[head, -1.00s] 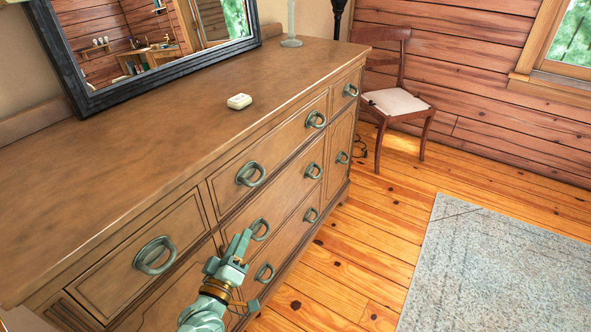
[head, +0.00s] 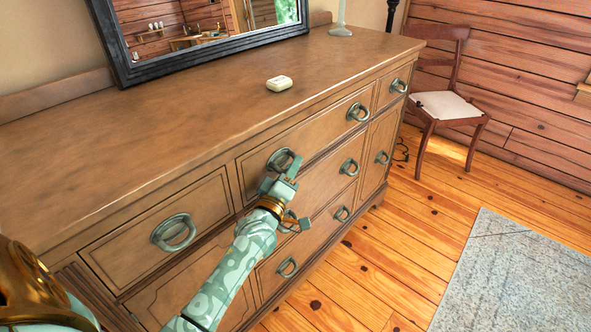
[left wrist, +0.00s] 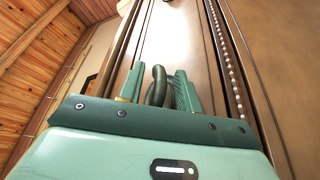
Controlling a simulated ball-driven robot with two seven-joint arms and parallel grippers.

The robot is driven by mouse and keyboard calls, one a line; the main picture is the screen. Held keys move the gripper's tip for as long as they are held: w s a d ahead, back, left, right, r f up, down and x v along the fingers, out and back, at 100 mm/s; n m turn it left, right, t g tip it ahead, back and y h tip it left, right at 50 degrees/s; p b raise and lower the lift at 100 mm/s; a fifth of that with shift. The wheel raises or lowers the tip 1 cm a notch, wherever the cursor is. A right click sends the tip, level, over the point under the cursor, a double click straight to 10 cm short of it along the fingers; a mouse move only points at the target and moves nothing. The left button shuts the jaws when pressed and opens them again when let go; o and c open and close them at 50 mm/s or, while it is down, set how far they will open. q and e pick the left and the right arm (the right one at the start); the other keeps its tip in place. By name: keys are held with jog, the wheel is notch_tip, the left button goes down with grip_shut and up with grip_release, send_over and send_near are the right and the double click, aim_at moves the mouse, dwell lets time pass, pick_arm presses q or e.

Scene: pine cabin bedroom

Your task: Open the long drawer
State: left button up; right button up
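The long drawer (head: 318,136) is the wide top middle drawer of the brown dresser and looks shut, flush with the front. It has two green-grey ring handles: a left one (head: 273,160) and a right one (head: 357,112). My left gripper (head: 281,181) is at the left handle and partly covers it in the head view. In the left wrist view its two fingers (left wrist: 160,92) are apart, with the ring handle (left wrist: 158,76) between them. A gap shows beside the ring, so the fingers are not closed on it. My right gripper is not in view.
Other drawers with ring handles surround the long drawer. A chair (head: 447,104) stands at the back right. The wooden floor (head: 415,215) in front is clear up to a grey rug (head: 510,270).

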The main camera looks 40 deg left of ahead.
pick_arm(q)
jog(key=shift+w+a+r, duration=0.1)
jog(key=shift+w+r, duration=0.05)
jog(key=shift+w, duration=0.4)
grip_shut()
